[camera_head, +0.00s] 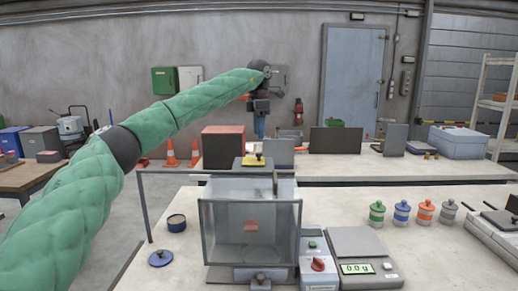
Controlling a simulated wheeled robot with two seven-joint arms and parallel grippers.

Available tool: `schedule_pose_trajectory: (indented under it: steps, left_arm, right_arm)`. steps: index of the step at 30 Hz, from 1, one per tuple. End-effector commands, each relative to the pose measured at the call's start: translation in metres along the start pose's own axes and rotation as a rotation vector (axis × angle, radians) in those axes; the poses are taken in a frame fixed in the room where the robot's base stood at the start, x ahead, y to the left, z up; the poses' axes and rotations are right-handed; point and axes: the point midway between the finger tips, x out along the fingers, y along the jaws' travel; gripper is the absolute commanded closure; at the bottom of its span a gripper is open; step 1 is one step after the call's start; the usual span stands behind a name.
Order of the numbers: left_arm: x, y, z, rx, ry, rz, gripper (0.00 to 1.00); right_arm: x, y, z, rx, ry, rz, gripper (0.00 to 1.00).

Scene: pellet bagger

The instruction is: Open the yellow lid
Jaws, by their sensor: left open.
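The yellow lid (253,162) is a small flat square with a dark knob on it. It shows at the top rear of the bagging machine (204,232), a box with clear walls and a red part inside. The lid appears to lie flat. My left gripper (260,133) comes in on a green-sleeved arm and points down above the lid, apart from it in the picture. Its jaws are open, with a blue fingertip showing; how far it is from the lid in depth is hard to tell. My right gripper is not in view.
A control box (311,246) with a red knob and a scale (354,243) stand right of the machine. Several lidded jars (402,211) stand further right. A dark open cup (177,223) and a round blue lid (160,258) lie left. A rear table holds a red box (222,147).

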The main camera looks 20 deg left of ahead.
Motion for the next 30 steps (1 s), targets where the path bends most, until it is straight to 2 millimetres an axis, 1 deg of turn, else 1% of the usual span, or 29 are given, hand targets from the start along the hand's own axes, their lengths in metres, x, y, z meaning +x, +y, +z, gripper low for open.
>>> schedule_pose_trajectory:
  steps: [5, 12, 15, 19, 25, 29, 30]
  left_arm:
    - [0.019, 0.000, -0.001, -0.001, -0.001, -0.001, 0.55]
    - [0.054, 0.000, 0.000, -0.001, -0.001, -0.002, 0.55]
    - [0.064, 0.000, 0.000, 0.000, -0.002, 0.000, 0.55]
    - [0.070, 0.000, 0.000, -0.001, -0.002, 0.000, 0.55]
    - [0.071, 0.000, 0.000, -0.001, -0.002, 0.000, 0.55]
    - [0.071, 0.000, 0.000, -0.001, -0.003, 0.000, 0.81]
    - [0.071, 0.000, 0.000, -0.001, -0.003, 0.000, 0.89]
  right_arm:
    - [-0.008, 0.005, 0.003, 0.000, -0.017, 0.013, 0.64]
    - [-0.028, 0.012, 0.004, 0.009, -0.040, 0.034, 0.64]
    - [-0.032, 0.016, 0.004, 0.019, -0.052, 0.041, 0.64]
    - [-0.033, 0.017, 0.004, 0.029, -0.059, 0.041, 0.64]
    - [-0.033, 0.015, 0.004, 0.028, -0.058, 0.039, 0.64]
    - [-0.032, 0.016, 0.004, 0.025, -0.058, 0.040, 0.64]
    - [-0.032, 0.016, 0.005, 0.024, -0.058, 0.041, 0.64]
